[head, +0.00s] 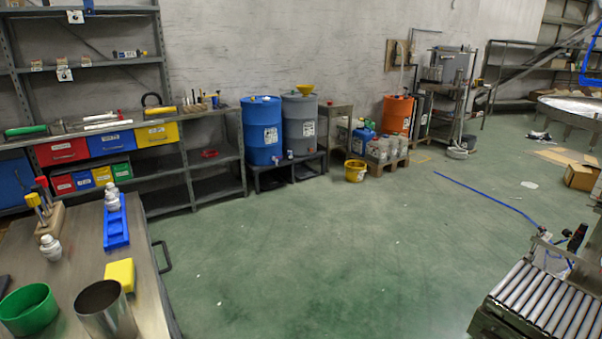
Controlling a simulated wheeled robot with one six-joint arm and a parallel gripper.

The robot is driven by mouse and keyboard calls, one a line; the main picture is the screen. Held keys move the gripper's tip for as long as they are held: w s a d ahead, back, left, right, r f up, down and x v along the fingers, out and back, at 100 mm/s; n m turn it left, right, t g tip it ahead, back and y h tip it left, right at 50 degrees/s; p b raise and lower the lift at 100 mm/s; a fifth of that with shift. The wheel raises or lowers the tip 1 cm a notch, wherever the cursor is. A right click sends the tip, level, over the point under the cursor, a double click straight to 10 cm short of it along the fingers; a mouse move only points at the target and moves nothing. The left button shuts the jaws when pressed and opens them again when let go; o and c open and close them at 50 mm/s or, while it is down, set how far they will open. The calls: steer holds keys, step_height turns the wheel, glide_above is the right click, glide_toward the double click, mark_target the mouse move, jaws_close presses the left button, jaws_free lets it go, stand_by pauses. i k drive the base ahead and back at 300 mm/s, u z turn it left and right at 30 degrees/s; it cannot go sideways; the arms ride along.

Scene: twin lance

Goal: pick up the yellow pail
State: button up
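The yellow pail (355,171) stands upright on the green floor near the back wall, in the middle of the head view. My gripper does not show in the head view.
The blue drum (262,131) and grey drum (300,124) stand left of the pail. A metal worktable (148,290) fills the lower left, and a roller conveyor (540,300) the lower right. The green floor (330,260) between them is clear. A blue hose (485,195) lies at right.

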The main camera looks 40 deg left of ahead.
mark_target(355, 166)
steer(key=u, duration=1.1)
steer(key=i, duration=8.3)
steer(key=u, duration=0.05)
